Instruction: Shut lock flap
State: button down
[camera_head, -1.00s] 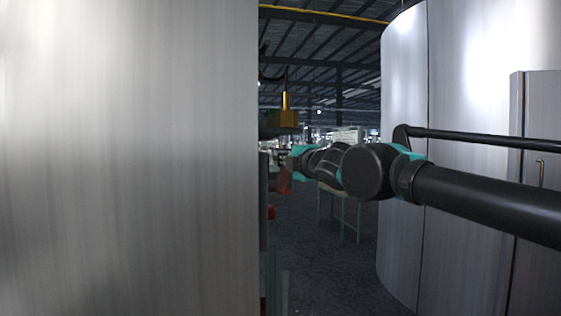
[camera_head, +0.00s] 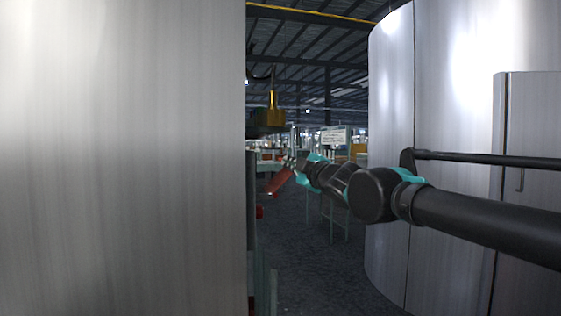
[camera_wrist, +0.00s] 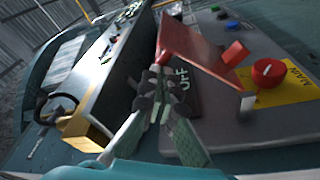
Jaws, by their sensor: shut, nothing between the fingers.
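The lock flap, a red plate (camera_wrist: 198,45), stands out at a slant from the grey control panel (camera_wrist: 225,130) in the wrist view. In the head view, the flap (camera_head: 279,181) is a tilted red piece beside the steel wall's edge. A dark plate (camera_wrist: 183,92) lettered "OFF" lies under it. My gripper (camera_wrist: 156,78) is shut and empty, its tips at the flap's lower left edge; I cannot tell whether they touch. In the head view, my gripper (camera_head: 291,164) is small, just right of the flap's upper end.
A red knob (camera_wrist: 267,71) on a yellow plate (camera_wrist: 285,83) marked "MAIN" sits right of the flap. Blue and green buttons (camera_wrist: 232,24) are beyond. A large steel wall (camera_head: 120,160) fills the left; a steel cylinder (camera_head: 392,130) stands right. Dark floor (camera_head: 310,275) lies between.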

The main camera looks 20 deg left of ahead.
jog(key=w+d+f+m+t+h, duration=0.1)
jog(key=d+f+m+t, duration=0.1)
jog(key=f+m, duration=0.45)
jog(key=w+d+f+m+t+h, duration=0.1)
jog(key=w+d+f+m+h, duration=0.2)
jog(key=m, duration=0.6)
jog(key=s+a+f+m+h, duration=0.1)
jog(key=s+a+f+m, duration=0.1)
jog(key=f+m, duration=0.3)
jog(key=s+a+f+m+h, duration=0.2)
jog(key=s+a+f+m, duration=0.1)
jog(key=m, duration=0.8)
jog(key=shift+a+f+t, duration=0.3)
jog(key=shift+a+f, duration=0.45)
jog(key=shift+f, duration=0.3)
